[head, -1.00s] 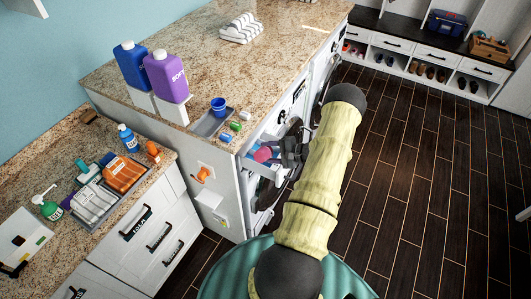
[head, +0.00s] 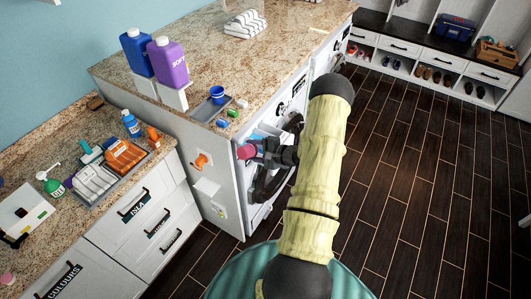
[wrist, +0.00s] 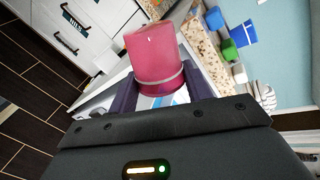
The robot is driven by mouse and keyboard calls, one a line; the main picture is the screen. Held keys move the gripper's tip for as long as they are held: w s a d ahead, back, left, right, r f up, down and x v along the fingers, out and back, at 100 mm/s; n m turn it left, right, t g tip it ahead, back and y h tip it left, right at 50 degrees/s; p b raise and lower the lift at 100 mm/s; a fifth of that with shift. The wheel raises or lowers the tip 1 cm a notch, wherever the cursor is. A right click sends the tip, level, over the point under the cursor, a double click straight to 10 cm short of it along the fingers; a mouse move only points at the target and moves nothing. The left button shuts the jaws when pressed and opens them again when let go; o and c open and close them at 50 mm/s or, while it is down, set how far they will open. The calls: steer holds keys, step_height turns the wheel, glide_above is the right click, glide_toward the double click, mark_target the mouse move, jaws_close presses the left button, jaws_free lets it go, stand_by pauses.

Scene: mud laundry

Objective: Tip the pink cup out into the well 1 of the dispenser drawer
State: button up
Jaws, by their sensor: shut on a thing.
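The pink cup (head: 246,151) is held at the front of the washer, beside the open dispenser drawer (head: 263,134). It looks tilted well over, its far end toward the left. My gripper (head: 262,151) is shut around it. In the wrist view the cup (wrist: 153,55) sits between the two dark fingers of my gripper (wrist: 161,90), and its inside is hidden. A white and blue part of the drawer (wrist: 180,97) shows just behind the cup. The wells are mostly hidden by the cup and gripper, so I cannot tell which well is nearest or whether anything has come out.
A grey tray (head: 208,108) with a blue cup (head: 217,93) stands on the granite counter above. Small green and blue cups lie near its edge. Purple (head: 171,63) and blue (head: 136,52) bottles stand behind. An orange knob (head: 202,160) juts from the side panel.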

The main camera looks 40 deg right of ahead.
steer(key=w+a+f+m+t+h+b, duration=0.1)
steer(key=w+a+h+b, duration=0.1)
steer(key=a, duration=0.4)
steer(key=w+a+f+m+h+b, duration=0.1)
steer(key=w+a+b, duration=0.1)
steer(key=a, duration=0.5)
steer(key=s+a+f+m+h+b, duration=0.3)
steer(key=s+a+f+b, duration=0.2)
steer(key=a, duration=0.5)
steer(key=shift+a+f, duration=0.3)
steer(key=shift+f, duration=0.35)
steer(key=shift+s, duration=0.1)
